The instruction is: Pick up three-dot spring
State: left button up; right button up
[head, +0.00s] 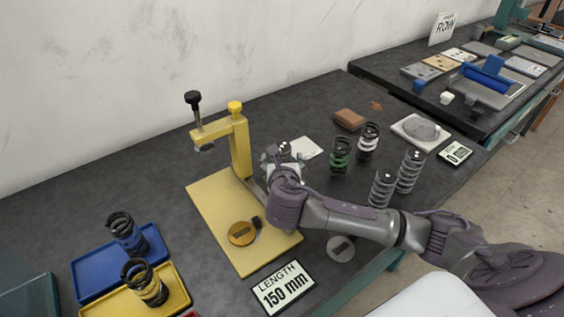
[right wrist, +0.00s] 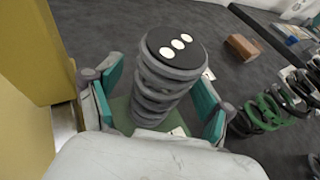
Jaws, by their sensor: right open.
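The three-dot spring (right wrist: 166,75) is a grey coil with a black top cap bearing three white dots. In the right wrist view it stands between the teal finger pads of my right gripper (right wrist: 158,98). The fingers are open, one on each side, with a visible gap at least on the right. In the head view only the spring's dark top (head: 284,148) shows, and my right gripper (head: 282,163) hides the rest. My left gripper is not in view.
A yellow press stand (head: 240,150) is close on the left. A green spring (head: 340,157), a black-and-white spring (head: 368,142) and two grey springs (head: 382,188) stand to the right. A brown block (head: 349,119) lies behind. Blue (head: 88,262) and yellow (head: 105,305) trays hold springs at left.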

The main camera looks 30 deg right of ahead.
jog(key=c, duration=1.3)
jog(key=shift+r, duration=0.1)
jog(key=shift+c, duration=0.8)
jog(key=shift+r, duration=0.1)
